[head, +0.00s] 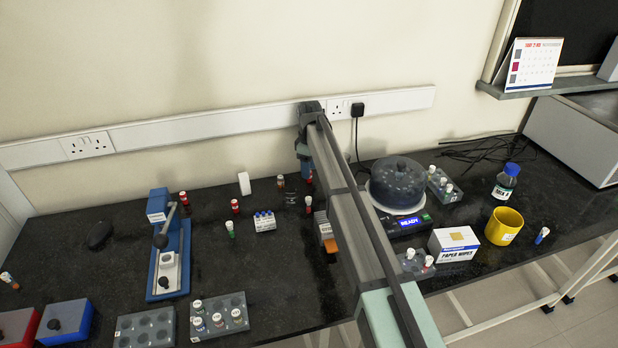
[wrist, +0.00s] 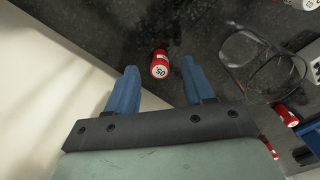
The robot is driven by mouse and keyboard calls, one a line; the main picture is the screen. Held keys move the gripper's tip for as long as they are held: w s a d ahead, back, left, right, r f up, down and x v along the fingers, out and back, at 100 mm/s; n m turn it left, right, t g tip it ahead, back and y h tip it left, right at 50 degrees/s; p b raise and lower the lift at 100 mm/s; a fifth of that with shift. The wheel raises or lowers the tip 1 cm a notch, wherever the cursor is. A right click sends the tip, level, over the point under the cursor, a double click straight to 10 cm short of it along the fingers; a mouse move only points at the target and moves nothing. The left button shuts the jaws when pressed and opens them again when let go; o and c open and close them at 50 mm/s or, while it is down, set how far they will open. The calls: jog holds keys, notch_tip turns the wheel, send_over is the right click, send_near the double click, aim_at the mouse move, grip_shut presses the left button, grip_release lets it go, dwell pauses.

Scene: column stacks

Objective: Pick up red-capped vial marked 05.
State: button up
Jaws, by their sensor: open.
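The red-capped vial marked 05 (wrist: 160,66) stands near the wall in the wrist view, its round white label facing the camera. My gripper (wrist: 159,68) is open, with its two blue fingers apart. Nothing is held, and I cannot tell the height left between the fingertips and the cap. In the head view my gripper is at the far end of the arm near the wall, and I cannot tell for sure which small vial there is 05.
Clear glasses (wrist: 250,65) and another red-capped vial (wrist: 286,116) lie to the right in the wrist view. The head view shows a white rack of blue-capped vials (head: 265,224), a blue press (head: 185,255), a centrifuge (head: 397,184) and a yellow mug (head: 503,227). The wall is close by.

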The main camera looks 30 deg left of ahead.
aim_at(309, 182)
jog(key=shift+f, duration=1.8)
grip_shut()
